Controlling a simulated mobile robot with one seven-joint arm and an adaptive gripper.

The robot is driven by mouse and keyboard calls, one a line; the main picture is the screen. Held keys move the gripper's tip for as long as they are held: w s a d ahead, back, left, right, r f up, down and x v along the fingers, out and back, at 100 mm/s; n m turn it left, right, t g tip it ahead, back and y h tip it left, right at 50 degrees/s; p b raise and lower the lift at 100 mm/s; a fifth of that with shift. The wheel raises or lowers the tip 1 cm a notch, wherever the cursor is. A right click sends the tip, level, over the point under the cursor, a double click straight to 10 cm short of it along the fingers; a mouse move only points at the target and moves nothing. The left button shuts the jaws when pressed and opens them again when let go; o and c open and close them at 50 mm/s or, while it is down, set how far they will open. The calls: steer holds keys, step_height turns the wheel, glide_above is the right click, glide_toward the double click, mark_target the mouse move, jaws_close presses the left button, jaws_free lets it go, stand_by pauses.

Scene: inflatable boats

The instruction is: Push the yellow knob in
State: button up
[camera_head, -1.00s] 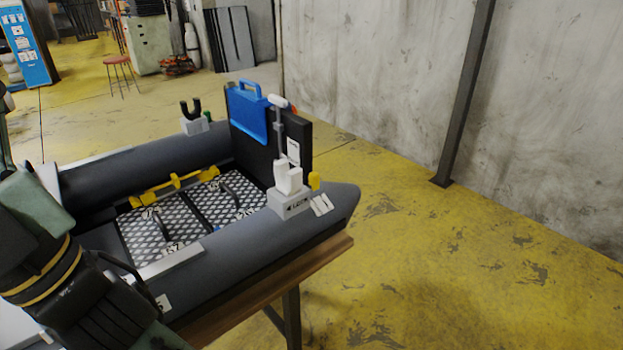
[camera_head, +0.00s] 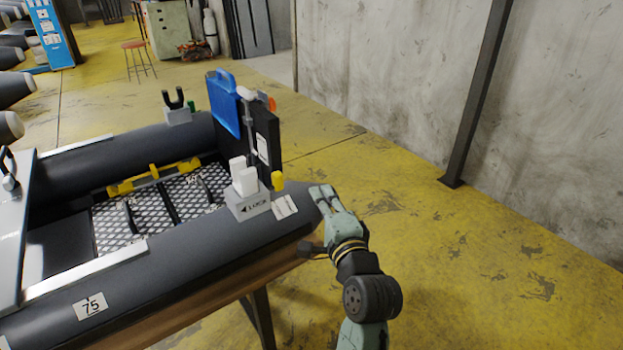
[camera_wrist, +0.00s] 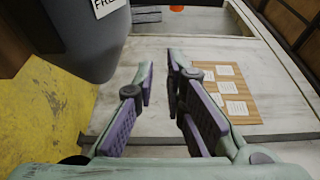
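The small yellow knob (camera_head: 278,181) sticks out at the right side of a light grey block (camera_head: 248,205) marked with an arrow and lettering. The block sits on the dark boat tube, beside the black transom board (camera_head: 266,140). My gripper (camera_head: 322,192) is to the right of the knob and apart from it, by the tube's end. In the wrist view my gripper (camera_wrist: 160,66) has its purple-padded fingers apart with nothing between them. The knob does not show in the wrist view.
A white two-part piece (camera_head: 243,178) stands on the block. A blue case (camera_head: 224,103) hangs on the transom. The boat rests on a wooden table (camera_head: 215,302). A dark rounded body (camera_wrist: 90,45) is close at upper left in the wrist view. Yellow floor at right is open.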

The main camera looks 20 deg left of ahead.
steer(key=shift+w+f, duration=0.15)
steer(key=shift+w, duration=0.1)
steer(key=shift+c, duration=0.6)
steer(key=p+x, duration=0.2)
steer(key=x, duration=0.7)
steer(key=shift+w+a, duration=0.15)
steer(key=shift+a, duration=0.1)
jaws_close()
steer(key=shift+s+a+p, duration=0.4)
steer(key=shift+s+a, duration=0.4)
steer(key=shift+s, duration=0.2)
steer(key=shift+s+a, duration=0.4)
steer(key=shift+s, duration=0.15)
steer(key=shift+s, duration=0.1)
steer(key=shift+s+a+p, duration=0.45)
steer(key=shift+s+a, duration=0.3)
steer(key=shift+s, duration=0.2)
steer(key=shift+w, duration=0.1)
